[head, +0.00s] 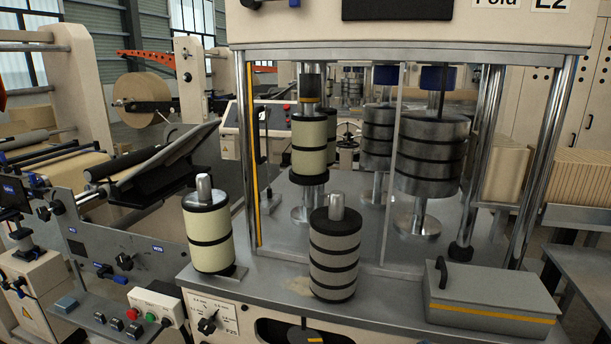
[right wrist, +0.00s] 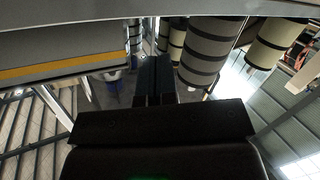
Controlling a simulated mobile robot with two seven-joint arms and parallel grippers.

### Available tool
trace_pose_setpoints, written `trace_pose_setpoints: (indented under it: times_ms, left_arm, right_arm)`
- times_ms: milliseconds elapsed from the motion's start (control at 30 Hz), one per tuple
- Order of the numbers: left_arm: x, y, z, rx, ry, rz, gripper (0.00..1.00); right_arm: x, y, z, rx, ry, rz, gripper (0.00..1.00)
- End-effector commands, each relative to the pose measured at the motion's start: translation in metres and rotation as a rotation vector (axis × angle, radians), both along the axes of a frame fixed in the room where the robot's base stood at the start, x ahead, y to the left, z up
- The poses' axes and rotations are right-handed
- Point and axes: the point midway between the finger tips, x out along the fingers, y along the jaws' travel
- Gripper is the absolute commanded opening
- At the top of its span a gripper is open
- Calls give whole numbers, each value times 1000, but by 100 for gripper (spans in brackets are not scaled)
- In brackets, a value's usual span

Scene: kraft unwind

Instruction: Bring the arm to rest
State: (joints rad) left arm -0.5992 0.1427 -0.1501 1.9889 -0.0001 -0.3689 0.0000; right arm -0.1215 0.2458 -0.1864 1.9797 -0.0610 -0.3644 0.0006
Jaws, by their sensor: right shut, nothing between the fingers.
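My right gripper (right wrist: 154,68) shows in the right wrist view as two dark fingers side by side, shut with nothing between them. It appears apart from everything around it. Neither gripper nor arm shows in the head view. A grey banded roller (head: 334,255) stands upright on the machine's front ledge; it also shows in the right wrist view (right wrist: 205,52), upside down, just right of the fingers. A cream banded roller (head: 208,238) stands to its left, seen at the upper right of the wrist view (right wrist: 272,42).
A grey lidded box (head: 490,300) with a handle and yellow stripe sits at the ledge's right end; it appears left of my fingers in the wrist view (right wrist: 60,50). Chrome posts (head: 543,165) and mounted rollers (head: 433,157) stand behind. A button box (head: 157,308) is front left.

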Motion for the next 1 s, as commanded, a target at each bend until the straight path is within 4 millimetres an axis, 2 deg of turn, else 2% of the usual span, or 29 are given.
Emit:
trace_pose_setpoints:
  times_ms: [33, 100, 300, 400, 533, 700, 1000]
  left_arm:
    - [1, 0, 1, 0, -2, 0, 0]
    - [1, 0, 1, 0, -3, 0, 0]
    - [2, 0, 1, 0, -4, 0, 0]
    - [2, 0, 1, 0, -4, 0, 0]
    - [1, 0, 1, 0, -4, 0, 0]
    - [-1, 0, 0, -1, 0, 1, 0]
    - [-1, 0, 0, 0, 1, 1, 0]
  right_arm:
    - [-19, -5, -23, 36, 56, -20, 0]
    - [-42, -11, -47, 72, 116, -45, 0]
    - [-112, -28, -108, 124, 269, -126, 0]
    - [-146, -34, -132, 137, 337, -164, 0]
    - [-182, -38, -153, 145, 405, -195, 0]
    - [-201, -41, -164, 145, 441, -209, 0]
    - [-201, -41, -164, 144, 441, -209, 0]
